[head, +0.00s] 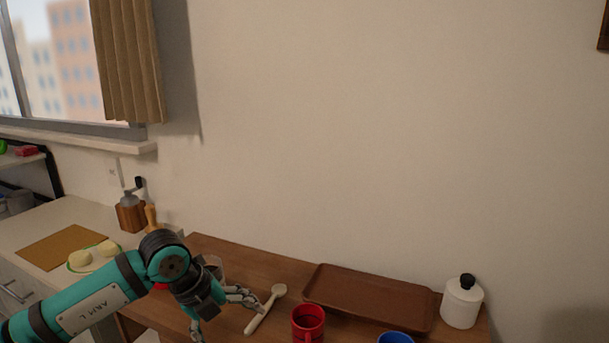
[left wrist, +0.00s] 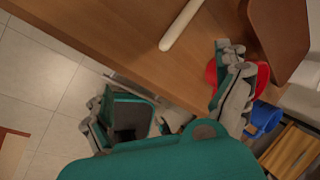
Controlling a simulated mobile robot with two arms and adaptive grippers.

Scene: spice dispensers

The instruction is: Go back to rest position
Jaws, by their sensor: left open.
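My left gripper (head: 228,318) is over the front left part of the brown wooden table (head: 240,254). It is open with its fingers spread and nothing between them. It also shows open in the left wrist view (left wrist: 165,95). A pale spoon-like utensil (head: 264,310) lies on the table just right of the fingers, and its handle shows in the left wrist view (left wrist: 181,24). A clear container (head: 214,266) stands partly hidden behind my left wrist. My right gripper is not in view.
A brown tray (head: 367,296), a red mug (head: 308,325), a blue mug (head: 396,338) and a white lidded canister (head: 461,304) are to the right. A grinder (head: 130,214) and a board (head: 60,248) are on the left counter. Bare tabletop lies behind the gripper.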

